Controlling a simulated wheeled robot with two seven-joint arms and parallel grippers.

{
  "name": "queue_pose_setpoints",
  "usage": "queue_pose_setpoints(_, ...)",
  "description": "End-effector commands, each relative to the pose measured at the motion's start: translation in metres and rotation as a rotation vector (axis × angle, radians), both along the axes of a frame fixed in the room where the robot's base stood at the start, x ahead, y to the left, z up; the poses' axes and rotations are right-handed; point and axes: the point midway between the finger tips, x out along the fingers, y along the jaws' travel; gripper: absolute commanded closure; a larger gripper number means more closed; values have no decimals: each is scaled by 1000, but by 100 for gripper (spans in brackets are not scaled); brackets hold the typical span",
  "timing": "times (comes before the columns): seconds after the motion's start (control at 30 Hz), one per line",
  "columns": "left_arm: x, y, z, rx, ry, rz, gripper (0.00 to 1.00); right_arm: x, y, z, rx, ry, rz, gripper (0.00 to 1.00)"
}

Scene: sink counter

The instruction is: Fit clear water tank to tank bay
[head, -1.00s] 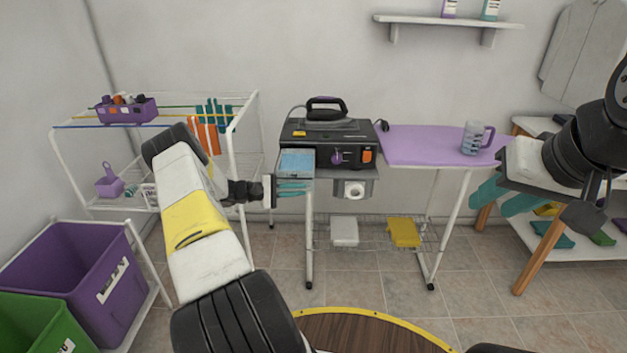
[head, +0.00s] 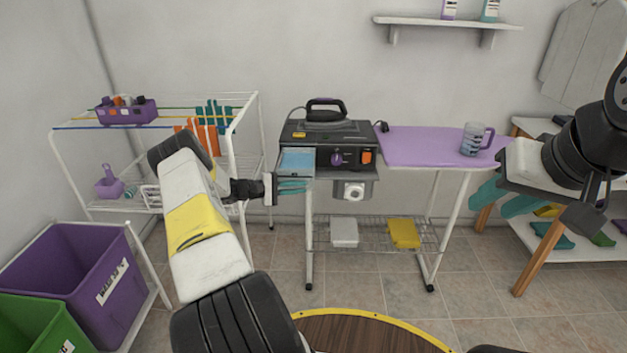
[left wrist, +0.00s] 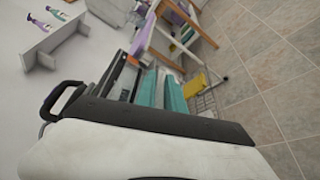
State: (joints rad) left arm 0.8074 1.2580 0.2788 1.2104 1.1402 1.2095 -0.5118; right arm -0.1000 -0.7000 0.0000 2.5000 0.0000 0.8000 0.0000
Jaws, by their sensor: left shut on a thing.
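The clear water tank (head: 297,160), a light-blue see-through box, sits at the left front of the black steam station (head: 325,132). It looks close against the station's left side; I cannot tell if it is seated in the tank bay, which is hidden. My left gripper (head: 292,187) has teal fingers just below the tank's front and is shut on it. In the left wrist view the teal fingers (left wrist: 160,92) show, with the tank mostly hidden. My right gripper (head: 505,197) is open and empty at the right, well away from the station.
An iron (head: 324,109) rests on the station. The purple ironing board (head: 430,146) holds a measuring jug (head: 472,139). A drying rack (head: 90,160) stands left, near my left arm. A wire shelf (head: 375,232) is below the board.

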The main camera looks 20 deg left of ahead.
Motion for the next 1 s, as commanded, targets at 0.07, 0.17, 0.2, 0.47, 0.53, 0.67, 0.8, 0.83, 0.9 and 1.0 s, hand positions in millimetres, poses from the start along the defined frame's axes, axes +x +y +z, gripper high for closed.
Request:
queue_pose_setpoints(0.07, 3, 1, 1, 0, -2, 0, 100, 0, 0, 0, 0, 0, 0, 62)
queue_pose_setpoints(0.17, 6, 2, 1, 0, -1, 0, 100, 0, 0, 0, 0, 0, 0, 62)
queue_pose_setpoints(0.2, 8, 2, 1, 1, -2, 1, 100, 0, 0, 0, 0, 0, 0, 62)
queue_pose_setpoints(0.47, 17, 5, 0, 0, -1, 1, 100, 0, 0, 0, 0, 0, 0, 62)
queue_pose_setpoints(0.53, 19, 5, 0, 1, -2, 1, 100, 0, 0, 0, 0, 0, 0, 62)
queue_pose_setpoints(0.67, 24, 6, 1, 0, -1, 0, 100, 0, 0, 0, 0, 0, 0, 62)
queue_pose_setpoints(0.8, 28, 7, 1, 0, -1, 0, 100, 0, 0, 0, 0, 0, 0, 62)
queue_pose_setpoints(0.83, 29, 8, 1, 0, -2, 0, 100, 0, 0, 0, 0, 0, 0, 62)
queue_pose_setpoints(0.9, 31, 8, 1, 0, -1, 0, 100, 0, 0, 0, 0, 0, 0, 62)
queue_pose_setpoints(1.0, 33, 9, 1, -1, -1, 0, 100, 0, 0, 0, 0, 0, 0, 62)
